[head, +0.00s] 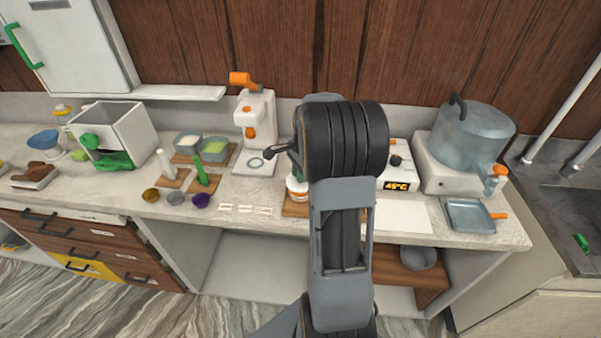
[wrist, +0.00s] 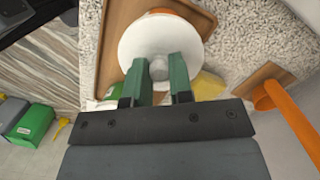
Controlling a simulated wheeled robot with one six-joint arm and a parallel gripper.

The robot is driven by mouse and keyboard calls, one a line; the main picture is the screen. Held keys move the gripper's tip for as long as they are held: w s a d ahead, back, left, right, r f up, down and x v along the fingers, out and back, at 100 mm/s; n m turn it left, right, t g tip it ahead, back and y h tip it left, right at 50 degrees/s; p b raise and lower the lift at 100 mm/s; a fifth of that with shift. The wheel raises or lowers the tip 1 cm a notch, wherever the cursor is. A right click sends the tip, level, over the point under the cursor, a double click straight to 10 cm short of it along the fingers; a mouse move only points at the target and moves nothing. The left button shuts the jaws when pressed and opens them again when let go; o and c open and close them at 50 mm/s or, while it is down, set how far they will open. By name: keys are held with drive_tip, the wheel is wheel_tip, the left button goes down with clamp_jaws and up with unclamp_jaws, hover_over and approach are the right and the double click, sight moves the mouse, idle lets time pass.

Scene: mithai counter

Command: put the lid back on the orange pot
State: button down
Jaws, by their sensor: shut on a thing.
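In the wrist view, my gripper (wrist: 160,70) is shut on the grey knob of a round white lid (wrist: 140,40). The two green fingers stand on either side of the knob. A sliver of orange, likely the orange pot (wrist: 160,11), shows past the lid's far edge; the lid hides the rest. I cannot tell whether the lid touches the pot. In the head view my arm covers the gripper and most of this spot; a small white and orange piece shows just left of the arm, above a wooden board.
A wooden tray (wrist: 108,55) lies beneath the lid. A yellow thing (wrist: 210,84) is close beside my fingers. An orange handle (wrist: 290,112) stands at right. In the head view, a 45°C heater (head: 398,185) and a large pot (head: 470,135) stand right of my arm.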

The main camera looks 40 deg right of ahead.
idle(0.3)
drive_tip(key=shift+c, duration=2.3)
unclamp_jaws()
drive_tip(key=shift+r+p, duration=2.85)
drive_tip(key=shift+r, duration=0.65)
drive_tip(key=shift+c, duration=0.3)
clamp_jaws()
drive_tip(key=shift+f, duration=0.4)
